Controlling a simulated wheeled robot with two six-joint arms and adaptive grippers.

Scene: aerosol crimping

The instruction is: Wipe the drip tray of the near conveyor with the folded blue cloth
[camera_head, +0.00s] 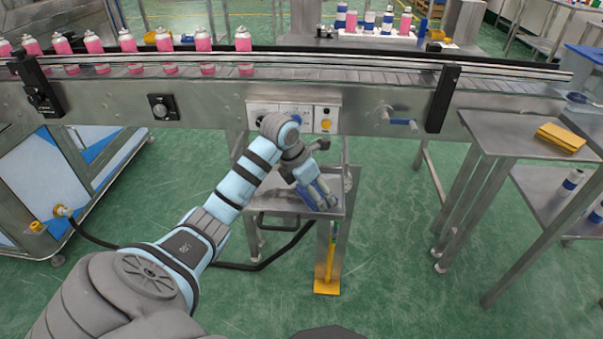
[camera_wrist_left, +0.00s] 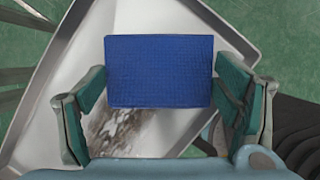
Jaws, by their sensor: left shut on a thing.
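The folded blue cloth (camera_wrist_left: 160,72) is a flat, textured blue rectangle in the left wrist view. My left gripper (camera_head: 317,192) is shut on it, with a green-padded finger at each side of the cloth. The drip tray (camera_head: 262,201) is a shallow metal tray below the near conveyor in the head view. The gripper and cloth are over its right part and hide some of it. In the left wrist view the tray (camera_wrist_left: 48,108) shows a brown-grey smear just below the cloth. I cannot tell whether the cloth touches the tray floor. My right gripper is not in view.
The near conveyor (camera_head: 400,75) carries pink cans (camera_head: 128,42) at left. A control panel (camera_head: 295,117) and a blue-handled valve (camera_head: 400,121) are on its front. A yellow cloth (camera_head: 561,137) lies on the right side table (camera_head: 500,130). A black hose (camera_head: 235,266) crosses the green floor.

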